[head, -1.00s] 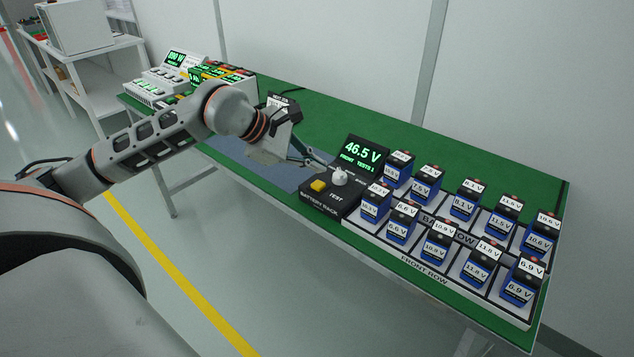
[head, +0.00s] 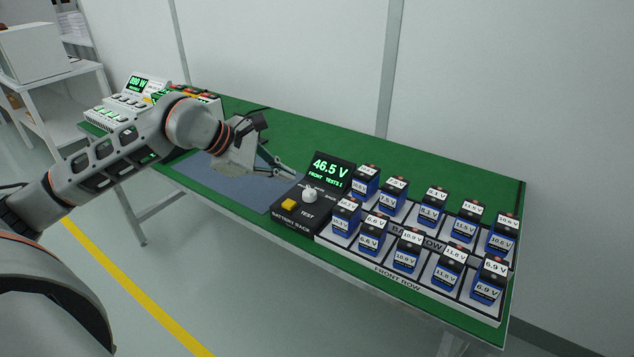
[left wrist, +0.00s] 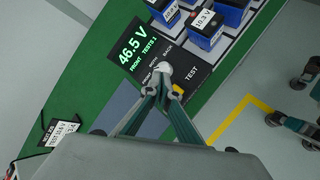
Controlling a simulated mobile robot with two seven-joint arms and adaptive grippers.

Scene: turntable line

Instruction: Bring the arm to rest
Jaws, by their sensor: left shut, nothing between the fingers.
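My left gripper (head: 291,175) is shut and empty. In the head view its fingertips are just left of and above the white knob (head: 309,194) on the battery rack's black console (head: 294,217). In the left wrist view the closed fingertips (left wrist: 171,84) overlap the knob's near side (left wrist: 164,69); I cannot tell whether they touch. A yellow button (head: 288,204) sits by the knob, mostly hidden behind a finger in the left wrist view. The console's display (head: 326,170) reads 46.5 V and FRONT TESTS 1. My right gripper is out of view.
Blue batteries, such as the 6.9 V one (head: 489,281), fill front and back rows on the green table (head: 310,137). A grey-blue mat (head: 215,172) lies under my forearm. Lit equipment (head: 143,92) stands at the far left end. A white shelf (head: 52,85) stands beyond.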

